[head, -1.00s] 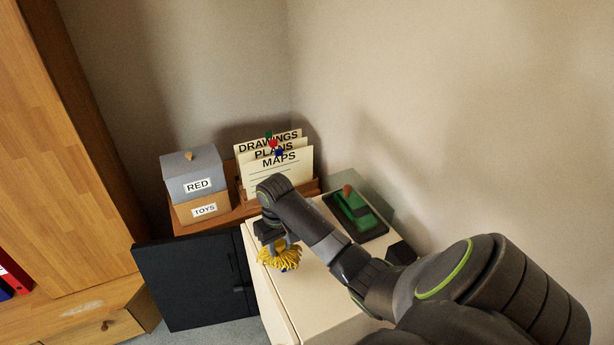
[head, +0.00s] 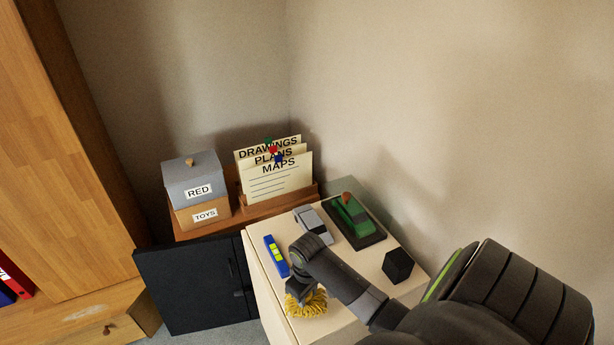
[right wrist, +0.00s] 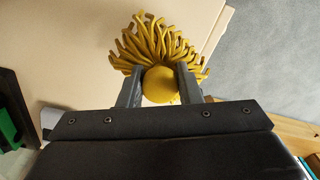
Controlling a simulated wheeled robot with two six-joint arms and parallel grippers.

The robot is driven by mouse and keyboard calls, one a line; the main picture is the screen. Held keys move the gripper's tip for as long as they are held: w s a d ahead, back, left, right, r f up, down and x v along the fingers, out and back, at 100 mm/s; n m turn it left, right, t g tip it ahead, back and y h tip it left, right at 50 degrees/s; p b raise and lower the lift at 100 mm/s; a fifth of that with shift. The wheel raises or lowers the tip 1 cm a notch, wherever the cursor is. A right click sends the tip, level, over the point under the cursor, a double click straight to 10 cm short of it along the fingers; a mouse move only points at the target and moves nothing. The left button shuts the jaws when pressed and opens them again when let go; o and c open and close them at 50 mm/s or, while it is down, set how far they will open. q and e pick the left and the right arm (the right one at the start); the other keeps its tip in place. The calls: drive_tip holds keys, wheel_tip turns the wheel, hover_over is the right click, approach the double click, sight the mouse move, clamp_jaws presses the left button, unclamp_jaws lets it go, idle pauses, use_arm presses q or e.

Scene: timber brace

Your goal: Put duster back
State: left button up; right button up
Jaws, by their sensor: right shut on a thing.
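The duster (head: 307,304) has a yellow fringed head, and it also shows in the right wrist view (right wrist: 158,45). My right gripper (head: 298,289) is shut on the duster; in the right wrist view its two fingers (right wrist: 159,84) stand either side of a round yellow part. The fringe points away from the gripper, over the cream cabinet top (head: 282,290) near its front left edge. Whether the fringe touches the top I cannot tell. My left gripper is not in view.
On the cabinet top are a blue and yellow object (head: 276,256), a grey object (head: 312,225), a green tool on a dark base (head: 356,220) and a black block (head: 398,265). Behind are labelled boxes (head: 193,181) and a file rack (head: 279,198). A black panel (head: 190,285) stands left.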

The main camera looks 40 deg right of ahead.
sight(307, 301)
drive_tip(key=shift+f, duration=1.55)
drive_tip(key=o, duration=0.9)
drive_tip(key=shift+f, duration=0.1)
wheel_tip(307, 301, up, 12)
drive_tip(key=shift+r+b, duration=0.15)
drive_tip(key=shift+b, duration=0.5)
